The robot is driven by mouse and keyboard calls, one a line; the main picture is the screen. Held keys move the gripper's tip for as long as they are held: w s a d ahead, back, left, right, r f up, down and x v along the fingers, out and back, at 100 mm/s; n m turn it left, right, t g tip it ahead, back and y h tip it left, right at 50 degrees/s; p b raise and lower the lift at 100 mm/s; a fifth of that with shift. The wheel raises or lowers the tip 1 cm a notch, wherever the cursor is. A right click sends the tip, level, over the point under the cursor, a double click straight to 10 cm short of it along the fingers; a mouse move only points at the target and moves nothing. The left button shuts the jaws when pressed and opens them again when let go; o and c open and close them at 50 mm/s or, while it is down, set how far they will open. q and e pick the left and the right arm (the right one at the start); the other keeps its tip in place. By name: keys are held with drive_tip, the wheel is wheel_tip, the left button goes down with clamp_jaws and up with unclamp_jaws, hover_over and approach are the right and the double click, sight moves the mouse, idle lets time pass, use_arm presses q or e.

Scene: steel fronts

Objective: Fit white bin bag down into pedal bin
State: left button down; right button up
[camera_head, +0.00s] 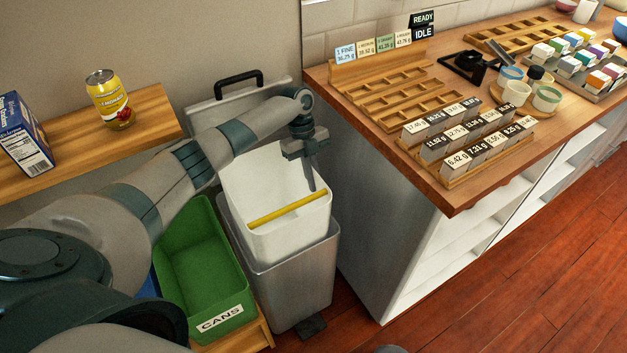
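The white bin bag (262,167) sits in the top of the grey pedal bin (296,288), its white walls standing well above the bin's rim. A yellow strip (287,209) runs across the bag near its front. My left gripper (311,178) points down at the bag's back right, with a finger reaching below the level of the bag's top edge. The view does not show whether its fingers are apart or pinching the bag. The bin's black pedal (311,327) is at the floor. My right gripper is out of view.
A green crate labelled CANS (196,268) stands left of the bin. A wooden counter (459,197) with trays and small boxes is at the right. A shelf (83,138) holds a yellow can (110,99) and a blue box (22,135). A grey panel with a black handle (238,78) is behind.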

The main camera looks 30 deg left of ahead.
use_arm(q)
drive_tip(key=c, duration=1.9)
unclamp_jaws()
drive_tip(key=shift+s+d+r+b, duration=0.2)
drive_tip(key=shift+d+r+b, duration=0.35)
drive_tip(key=shift+d+r, duration=2.3)
drive_tip(key=shift+s+d+r+b, duration=0.2)
drive_tip(key=shift+d+r+b, duration=0.3)
drive_tip(key=shift+d+r, duration=2.3)
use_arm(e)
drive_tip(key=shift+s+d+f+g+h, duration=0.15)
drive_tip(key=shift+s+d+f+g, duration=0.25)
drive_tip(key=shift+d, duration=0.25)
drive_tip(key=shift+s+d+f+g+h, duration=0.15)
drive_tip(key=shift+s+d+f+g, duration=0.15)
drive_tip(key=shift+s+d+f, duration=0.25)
use_arm(q)
drive_tip(key=shift+d+f, duration=0.15)
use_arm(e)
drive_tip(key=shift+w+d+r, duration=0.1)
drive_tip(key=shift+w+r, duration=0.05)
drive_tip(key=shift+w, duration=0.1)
